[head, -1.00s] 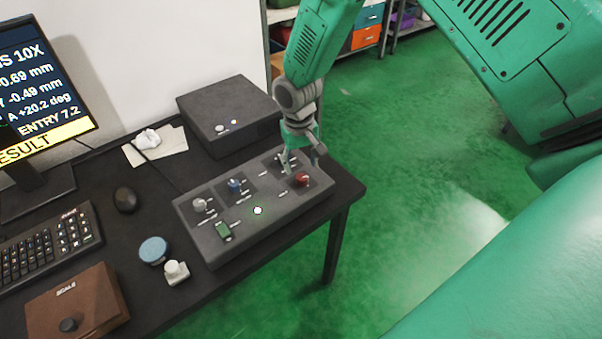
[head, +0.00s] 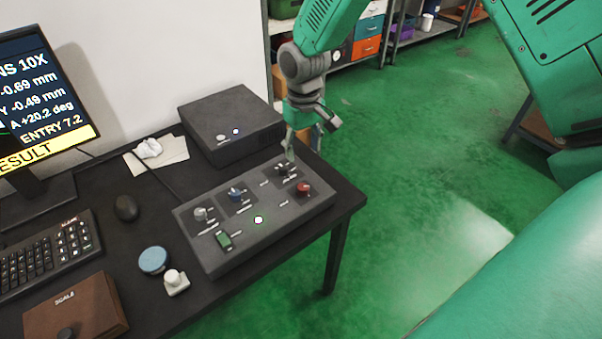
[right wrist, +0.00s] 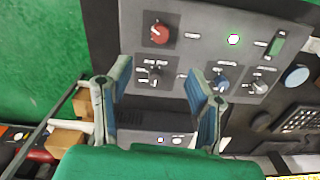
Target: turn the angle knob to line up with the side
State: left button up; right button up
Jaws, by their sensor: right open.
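The grey control panel (head: 275,222) lies on the desk with several knobs; its labels are too small to read, so I cannot tell which is the angle knob. A black knob (head: 282,169) is at the panel's far right, beside a red knob (head: 303,189). A blue knob (head: 235,194) and a grey knob (head: 201,214) are further left. My right gripper (head: 292,158) is open and empty over the panel's far right part. In the right wrist view its fingers (right wrist: 157,74) are on either side of the black knob (right wrist: 155,72), seemingly above it. My left gripper is not in view.
A monitor (head: 40,85) shows "A +20.2 deg". A black box (head: 232,115) stands behind the panel. A green switch (head: 224,240) and a lit white button (head: 258,220) are on the panel. A blue disc (head: 154,260) and small white-topped item (head: 175,282) lie in front left.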

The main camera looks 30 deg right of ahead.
aim_at(303, 186)
jog(key=shift+n, duration=0.9)
notch_tip(303, 186, down, 13)
jog(key=shift+f, duration=0.1)
grip_shut()
